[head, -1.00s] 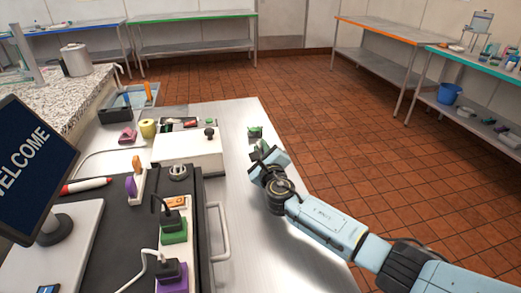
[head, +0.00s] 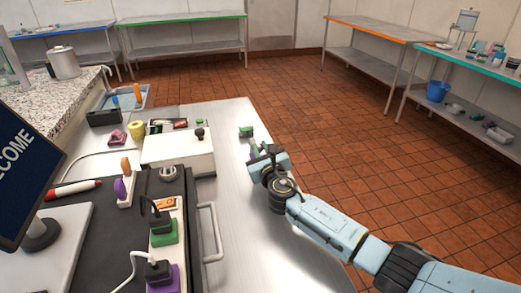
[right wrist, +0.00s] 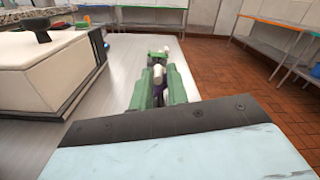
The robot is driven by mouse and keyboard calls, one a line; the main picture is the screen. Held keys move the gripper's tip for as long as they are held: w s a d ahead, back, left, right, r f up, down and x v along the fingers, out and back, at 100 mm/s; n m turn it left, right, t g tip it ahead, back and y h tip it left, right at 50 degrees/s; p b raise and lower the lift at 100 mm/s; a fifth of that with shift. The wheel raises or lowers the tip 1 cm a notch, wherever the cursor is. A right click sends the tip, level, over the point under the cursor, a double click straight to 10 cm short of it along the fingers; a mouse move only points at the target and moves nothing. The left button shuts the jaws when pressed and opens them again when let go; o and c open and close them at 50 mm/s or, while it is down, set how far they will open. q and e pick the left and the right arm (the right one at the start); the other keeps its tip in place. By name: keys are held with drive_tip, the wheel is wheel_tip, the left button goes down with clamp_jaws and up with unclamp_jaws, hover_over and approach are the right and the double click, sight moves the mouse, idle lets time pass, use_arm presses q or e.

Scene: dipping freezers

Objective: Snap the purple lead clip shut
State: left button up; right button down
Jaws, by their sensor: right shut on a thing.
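My right gripper (head: 252,147) is low over the bare steel bench top, at the right of the head view. In the right wrist view my right gripper (right wrist: 158,76) has two green fingers shut on a small white and purple piece, which I take for the purple lead clip (right wrist: 158,96). The fingers hide most of it, so I cannot tell whether its jaws are closed. A green clip-like piece (head: 246,131) lies just beyond the fingertips; it also shows in the right wrist view (right wrist: 158,55). My left gripper is not in view.
A white box with a black knob (head: 178,152) stands left of the gripper. A black unit with a side handle (head: 212,232) carries green and purple plugs. A screen (head: 30,165) stands at far left. The steel bench (head: 232,190) is clear around the gripper.

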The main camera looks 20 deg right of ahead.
drive_tip(key=shift+s+a+f, duration=0.2)
drive_tip(key=shift+a+f, duration=0.15)
drive_tip(key=shift+a, duration=0.05)
drive_tip(key=c, duration=1.5)
unclamp_jaws()
drive_tip(key=shift+w+r, duration=0.1)
drive_tip(key=shift+d+r, duration=0.15)
drive_tip(key=shift+s, duration=0.25)
drive_tip(key=s+p, duration=0.3)
drive_tip(key=s, duration=0.9)
drive_tip(key=shift+s, duration=0.4)
